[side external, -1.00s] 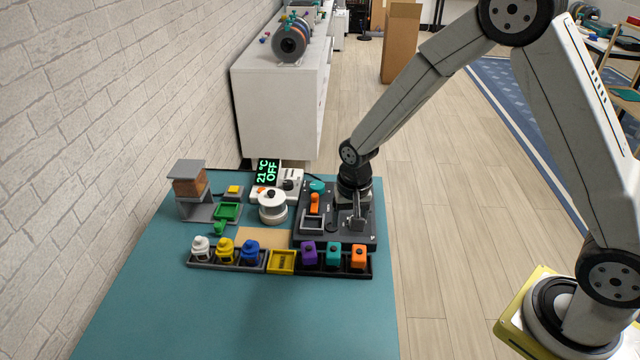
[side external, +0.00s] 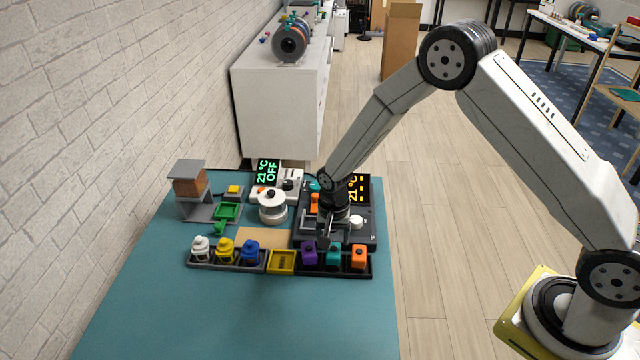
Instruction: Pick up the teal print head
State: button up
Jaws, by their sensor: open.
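The teal print head (side external: 333,255) stands in the dark rack (side external: 318,271) at the front of the teal table, between a purple head (side external: 309,253) and an orange head (side external: 359,256). My gripper (side external: 325,241) points down over the front of the dark machine, just behind and above the purple and teal heads. Its jaws are open, with nothing seen between them. In this view I cannot tell the exact gap between the fingertips and the teal head.
White, yellow and blue bottles (side external: 226,250) and a yellow tray (side external: 281,262) stand left of the heads. The dark machine (side external: 366,237), with a white knob and a lit display, lies behind them. A white spool (side external: 272,207) stands left of it. The table front (side external: 250,320) is clear.

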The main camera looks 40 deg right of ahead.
aim_at(334, 248)
jog(key=shift+f, duration=0.25)
jog(key=shift+f, duration=0.1)
jog(key=shift+s+d+f, duration=0.1)
jog(key=shift+s+f, duration=0.05)
jog(key=shift+f, duration=2.35)
grip_shut()
jog(key=shift+r, duration=0.25)
